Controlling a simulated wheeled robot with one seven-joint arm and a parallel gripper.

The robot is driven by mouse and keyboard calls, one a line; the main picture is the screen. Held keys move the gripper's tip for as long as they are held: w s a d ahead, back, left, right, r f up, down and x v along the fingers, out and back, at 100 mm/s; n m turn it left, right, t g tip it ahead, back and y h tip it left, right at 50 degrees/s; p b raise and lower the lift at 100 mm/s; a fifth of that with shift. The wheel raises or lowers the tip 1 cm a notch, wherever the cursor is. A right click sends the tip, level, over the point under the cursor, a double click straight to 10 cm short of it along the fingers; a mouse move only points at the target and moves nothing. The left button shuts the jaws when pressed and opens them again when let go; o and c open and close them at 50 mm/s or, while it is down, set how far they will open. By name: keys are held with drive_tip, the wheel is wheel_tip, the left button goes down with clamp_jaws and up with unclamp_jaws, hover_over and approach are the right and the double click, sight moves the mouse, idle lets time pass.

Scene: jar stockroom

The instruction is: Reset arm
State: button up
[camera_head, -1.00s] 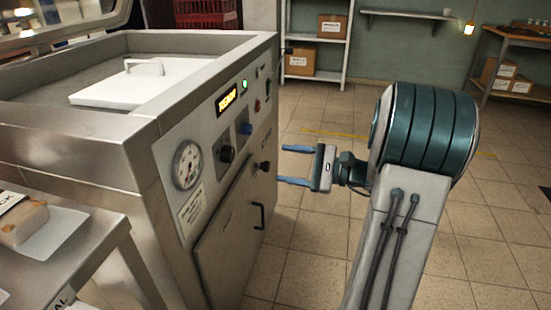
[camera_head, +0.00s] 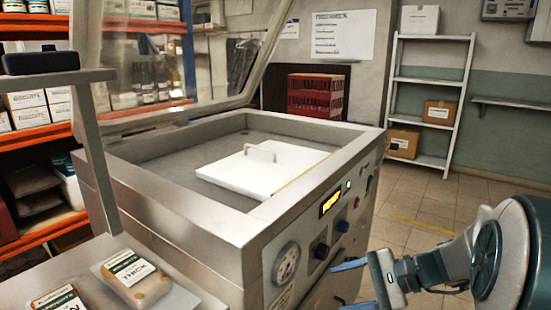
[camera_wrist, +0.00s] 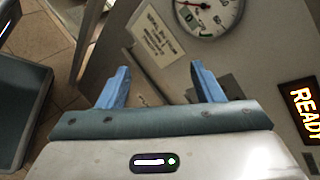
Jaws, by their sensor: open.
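My gripper (camera_head: 352,284) is at the lower right of the head view, in front of the control panel of a steel machine (camera_head: 185,230). Its two blue fingers are apart with nothing between them. In the wrist view my gripper (camera_wrist: 160,85) also shows open and empty, facing the machine's front. A round gauge (camera_wrist: 208,12), a label plate (camera_wrist: 155,33) and a lit READY display (camera_wrist: 304,108) are close ahead there. I cannot tell the exact gap from fingers to panel.
The machine's clear lid (camera_head: 190,50) is raised, and a white plate with a handle (camera_head: 262,172) lies in its chamber. Packaged goods (camera_head: 132,278) lie on a steel table at the lower left. A shelf rack (camera_head: 432,82) stands behind. Tiled floor (camera_head: 405,215) is free at the right.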

drive_tip(key=s+a+r+n+g+h+p, duration=0.3)
drive_tip(key=s+r+n+h+p, duration=0.3)
drive_tip(key=s+r+p, duration=0.25)
drive_tip(key=s+d+r+n+t+h+p, duration=0.2)
drive_tip(key=r+n+h+p, duration=0.3)
drive_tip(key=r+p, duration=0.3)
drive_tip(key=shift+s+d+r+n+t+h+p, duration=0.35)
drive_tip(key=shift+s+h+p, duration=0.2)
drive_tip(key=shift+s, duration=0.35)
